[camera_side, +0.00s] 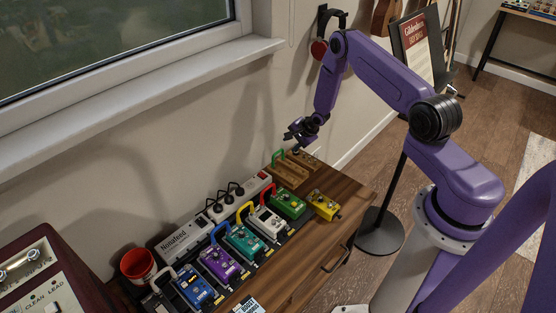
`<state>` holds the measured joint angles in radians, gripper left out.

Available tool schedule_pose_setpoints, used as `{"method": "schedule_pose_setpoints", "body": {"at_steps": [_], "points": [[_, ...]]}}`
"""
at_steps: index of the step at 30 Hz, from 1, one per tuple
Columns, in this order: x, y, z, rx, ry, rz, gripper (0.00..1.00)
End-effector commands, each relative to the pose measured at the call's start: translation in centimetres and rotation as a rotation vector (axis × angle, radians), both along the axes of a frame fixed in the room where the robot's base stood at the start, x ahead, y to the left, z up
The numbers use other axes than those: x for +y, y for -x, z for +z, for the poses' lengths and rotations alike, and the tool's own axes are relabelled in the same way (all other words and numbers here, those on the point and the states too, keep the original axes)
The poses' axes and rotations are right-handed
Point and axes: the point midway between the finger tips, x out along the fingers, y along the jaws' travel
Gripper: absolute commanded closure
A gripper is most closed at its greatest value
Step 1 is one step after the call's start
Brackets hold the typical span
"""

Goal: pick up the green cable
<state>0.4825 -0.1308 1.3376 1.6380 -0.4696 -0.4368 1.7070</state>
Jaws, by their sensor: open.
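The green cable (274,158) is a short bent loop standing at the far end of the wooden bench top, at the left side of a wooden slotted block (291,169). My gripper (296,139) is above and slightly right of the cable in the picture, apart from it. It is open, and I see nothing held in it. The gap between its fingers is small and dark in this view. The cable's lower ends are hard to make out.
A row of coloured pedals (243,241) with blue, yellow and red cables runs along the bench. A red cup (138,265) stands at the left.

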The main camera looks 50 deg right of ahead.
Motion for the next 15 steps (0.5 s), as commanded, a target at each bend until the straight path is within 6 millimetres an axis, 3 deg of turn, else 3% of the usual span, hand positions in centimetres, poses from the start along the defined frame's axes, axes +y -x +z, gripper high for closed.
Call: {"method": "schedule_pose_setpoints", "body": {"at_steps": [6, 15], "points": [[0.1, -1.5, -2.3, 0.001, 0.001, 0.003, 0.59], [0.1, -2.4, -3.6, 0.001, 0.001, 0.001, 0.59]]}}
